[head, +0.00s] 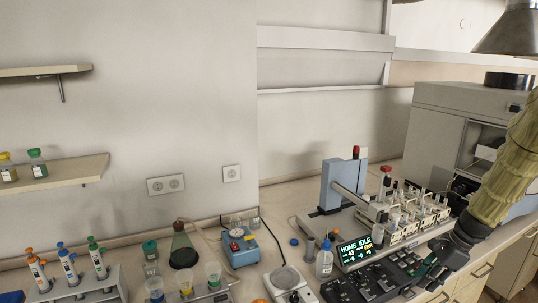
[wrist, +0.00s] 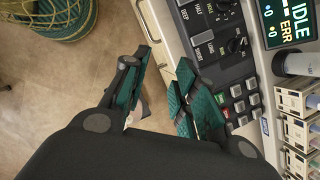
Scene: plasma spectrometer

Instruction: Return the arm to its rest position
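My arm comes down from the right edge in the head view, its upper part in a yellowish sleeve. My gripper (head: 431,274) is at the arm's lower end, at the front edge of the bench beside the black control panel (head: 372,283). In the wrist view my gripper (wrist: 163,62) has its two green-padded fingers apart, with nothing between them but floor and the panel's edge. The control panel (wrist: 213,55) with knobs and buttons lies close to the right finger. From these views I cannot tell if they touch.
A display (head: 355,250) reading "HOME IDLE" stands behind the panel. An autosampler with vial racks (head: 412,222) and a large grey instrument (head: 436,128) are behind my arm. Pipettes (head: 68,268) and flasks stand left. A basket (wrist: 55,18) is on the open floor.

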